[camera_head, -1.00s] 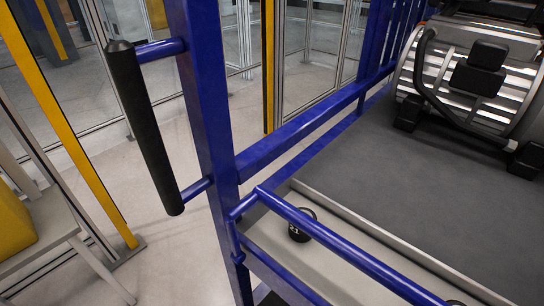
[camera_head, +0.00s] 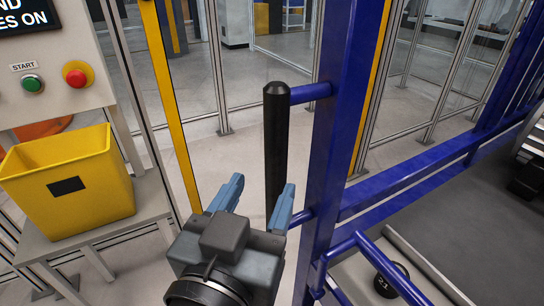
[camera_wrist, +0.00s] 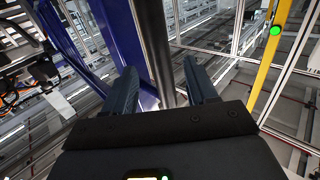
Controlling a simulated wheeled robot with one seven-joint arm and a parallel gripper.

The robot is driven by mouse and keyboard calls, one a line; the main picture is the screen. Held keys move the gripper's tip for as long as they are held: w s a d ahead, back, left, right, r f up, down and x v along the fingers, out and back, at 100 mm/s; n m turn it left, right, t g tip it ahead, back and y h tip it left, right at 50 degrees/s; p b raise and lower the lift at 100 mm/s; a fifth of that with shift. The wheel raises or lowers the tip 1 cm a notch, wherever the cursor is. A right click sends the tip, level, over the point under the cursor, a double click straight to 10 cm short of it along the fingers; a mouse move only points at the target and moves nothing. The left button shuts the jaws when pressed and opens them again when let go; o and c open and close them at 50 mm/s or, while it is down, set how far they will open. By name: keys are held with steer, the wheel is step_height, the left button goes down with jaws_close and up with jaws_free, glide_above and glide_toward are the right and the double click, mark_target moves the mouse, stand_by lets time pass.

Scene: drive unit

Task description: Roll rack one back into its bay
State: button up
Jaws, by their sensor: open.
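Rack one, as I take it, is the blue-framed cart (camera_head: 338,120) on the right of the head view, with a grey deck (camera_head: 425,225). A black upright handle (camera_head: 276,135) stands out from its left post on two blue stubs. My gripper (camera_head: 263,188) is open at the handle's lower half. In the wrist view the handle (camera_wrist: 154,45) runs between the two blue-grey fingers of my gripper (camera_wrist: 160,75), with gaps showing at the sides. I cannot tell whether either finger touches it. The handle's lower end is hidden behind my gripper.
A yellow bin (camera_head: 70,185) sits on a grey stand at left, below a panel with a green start button (camera_head: 33,85) and a red button (camera_head: 76,78). A yellow post (camera_head: 172,110) and framed clear fencing stand behind. Pale floor shows between.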

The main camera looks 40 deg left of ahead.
mark_target(272, 170)
steer(key=p+x, duration=0.1)
steer(key=x, duration=0.6)
steer(key=shift+w+p, duration=0.1)
steer(key=shift+p, duration=0.25)
steer(key=shift+c, duration=0.5)
jaws_close()
stand_by(0.6)
